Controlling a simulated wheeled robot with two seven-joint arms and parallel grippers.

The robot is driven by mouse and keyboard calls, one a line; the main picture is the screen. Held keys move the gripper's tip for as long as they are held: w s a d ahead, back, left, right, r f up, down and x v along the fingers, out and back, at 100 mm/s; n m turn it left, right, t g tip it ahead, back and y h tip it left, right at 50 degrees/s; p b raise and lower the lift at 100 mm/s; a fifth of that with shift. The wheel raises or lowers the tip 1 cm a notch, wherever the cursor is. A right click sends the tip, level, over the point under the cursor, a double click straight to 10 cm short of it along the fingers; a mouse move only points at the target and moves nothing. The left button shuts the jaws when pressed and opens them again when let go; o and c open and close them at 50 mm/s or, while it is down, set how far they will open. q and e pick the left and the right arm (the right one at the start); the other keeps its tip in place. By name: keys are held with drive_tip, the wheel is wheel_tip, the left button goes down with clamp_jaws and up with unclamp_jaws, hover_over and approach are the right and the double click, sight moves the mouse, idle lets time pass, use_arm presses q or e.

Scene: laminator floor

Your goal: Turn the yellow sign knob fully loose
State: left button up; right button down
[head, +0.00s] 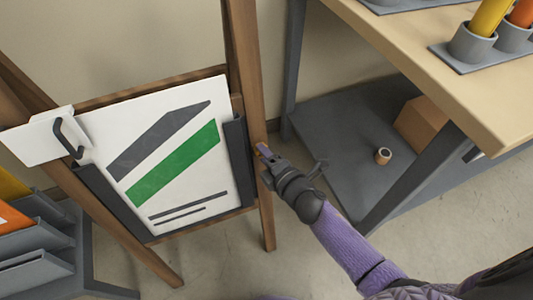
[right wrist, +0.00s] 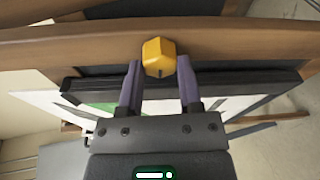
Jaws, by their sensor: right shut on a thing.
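The yellow sign knob (right wrist: 158,57) is a faceted knob on the wooden easel's side leg, clear in the right wrist view. In the head view it is mostly hidden behind my right gripper (head: 264,153). In the right wrist view, the right gripper's fingers (right wrist: 159,72) stand on either side of the knob, shut on it. The sign (head: 170,155) is a white board with grey and green bars, held in dark side rails on the easel. My left gripper is not in view.
A workbench (head: 450,65) with a grey lower shelf (head: 345,150) stands to the right. A cardboard box and a small roll (head: 382,156) lie on that shelf. A grey rack (head: 40,245) stands at lower left. A white plate with a black hook (head: 68,138) hangs at the sign's upper left.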

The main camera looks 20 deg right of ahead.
idle(0.4)
drive_tip(key=c, duration=0.5)
unclamp_jaws()
drive_tip(key=shift+c, duration=0.2)
drive_tip(key=shift+s, duration=0.1)
drive_tip(key=p+v, duration=0.3)
drive_tip(key=v, duration=0.6)
drive_tip(key=shift+s, duration=0.35)
drive_tip(key=shift+d, duration=0.1)
